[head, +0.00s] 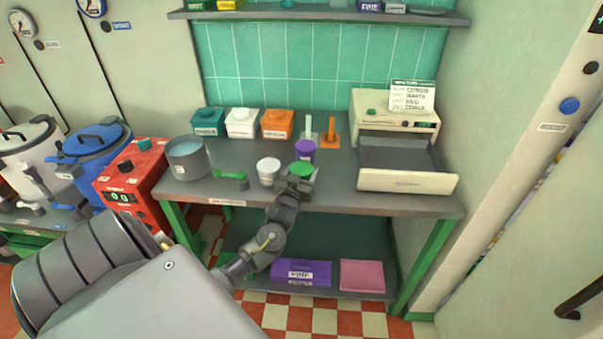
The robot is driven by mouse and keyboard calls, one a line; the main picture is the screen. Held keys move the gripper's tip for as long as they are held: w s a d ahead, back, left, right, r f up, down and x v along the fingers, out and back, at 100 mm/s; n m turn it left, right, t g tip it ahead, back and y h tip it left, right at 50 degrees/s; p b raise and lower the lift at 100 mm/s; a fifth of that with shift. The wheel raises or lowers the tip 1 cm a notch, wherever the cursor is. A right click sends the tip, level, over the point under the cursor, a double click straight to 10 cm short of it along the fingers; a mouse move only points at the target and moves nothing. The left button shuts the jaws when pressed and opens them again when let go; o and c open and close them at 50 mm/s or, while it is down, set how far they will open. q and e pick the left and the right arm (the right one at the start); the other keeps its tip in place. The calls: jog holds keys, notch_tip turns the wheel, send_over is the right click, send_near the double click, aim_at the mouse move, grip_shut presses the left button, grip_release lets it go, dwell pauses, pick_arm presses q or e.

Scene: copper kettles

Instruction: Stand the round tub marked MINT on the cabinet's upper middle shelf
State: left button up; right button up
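My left gripper (296,182) is over the front part of the grey worktable (330,198), right at a round green-topped thing (301,168). The gripper hides most of that thing, so I cannot tell whether the fingers are closed on it. A purple round tub (305,150) stands just behind it, and a white round tub (268,171) stands to its left. I cannot read MINT on any of them. No cabinet with an upper middle shelf is clearly in view. My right gripper is not in view.
A grey pot (187,158) and a green scoop-like thing (231,177) are on the left of the table. Teal, white and orange boxes (277,124) line the back. A cream machine (395,117) has its drawer (408,181) pulled out on the right. A wall shelf (320,14) hangs above.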

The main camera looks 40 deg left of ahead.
pick_arm(q)
jog(key=c, duration=0.5)
jog(key=shift+o, duration=0.2)
jog(key=shift+r, duration=0.1)
jog(key=shift+r+b, duration=0.35)
jog(key=shift+r, duration=0.25)
jog(key=s+d+r+b, duration=0.1)
jog(key=s+d+r, duration=0.8)
jog(key=s+r, duration=0.1)
jog(key=shift+s+r, duration=0.4)
jog(key=shift+r, duration=0.4)
